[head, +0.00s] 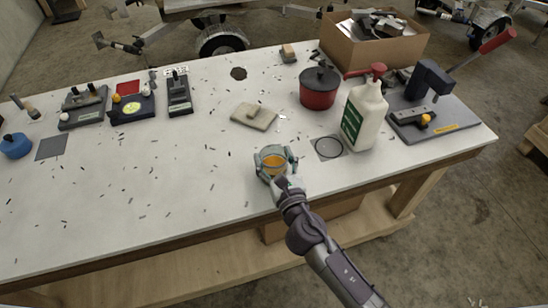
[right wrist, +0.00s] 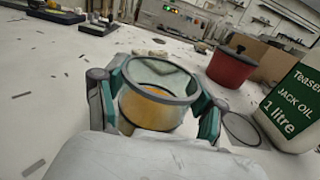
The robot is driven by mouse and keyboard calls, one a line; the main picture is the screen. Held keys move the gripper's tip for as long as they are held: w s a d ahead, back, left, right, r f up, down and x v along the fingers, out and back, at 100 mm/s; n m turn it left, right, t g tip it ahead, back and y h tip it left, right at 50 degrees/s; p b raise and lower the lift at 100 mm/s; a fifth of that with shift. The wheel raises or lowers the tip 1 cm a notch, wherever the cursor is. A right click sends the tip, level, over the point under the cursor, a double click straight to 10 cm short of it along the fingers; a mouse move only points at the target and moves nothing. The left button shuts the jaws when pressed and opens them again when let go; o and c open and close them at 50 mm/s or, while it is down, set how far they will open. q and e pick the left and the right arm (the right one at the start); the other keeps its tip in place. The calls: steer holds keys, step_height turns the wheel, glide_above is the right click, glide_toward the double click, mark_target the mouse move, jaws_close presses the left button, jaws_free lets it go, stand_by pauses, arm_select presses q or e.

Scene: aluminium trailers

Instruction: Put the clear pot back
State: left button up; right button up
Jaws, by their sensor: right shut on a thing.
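The clear pot (head: 272,161) is a small glass cup with a grey rim and amber content. My right gripper (head: 276,163) is shut on it near the table's front edge. In the right wrist view the clear pot (right wrist: 157,92) stands upright between the two green-padded fingers. I cannot tell whether its base touches the table. A grey square mat with a dark ring (head: 328,147) lies to the right of the gripper, and nothing stands on it. My left gripper is not in view.
A white oil bottle with a red pump (head: 364,115) stands just right of the ring mat. A red lidded pot (head: 319,88) is behind it. A beige block (head: 254,117) lies behind the gripper. The white table (head: 150,190) is mostly clear at left, with scattered dark chips.

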steer(key=o, duration=1.3)
steer(key=shift+f, duration=0.1)
steer(key=shift+c, duration=0.2)
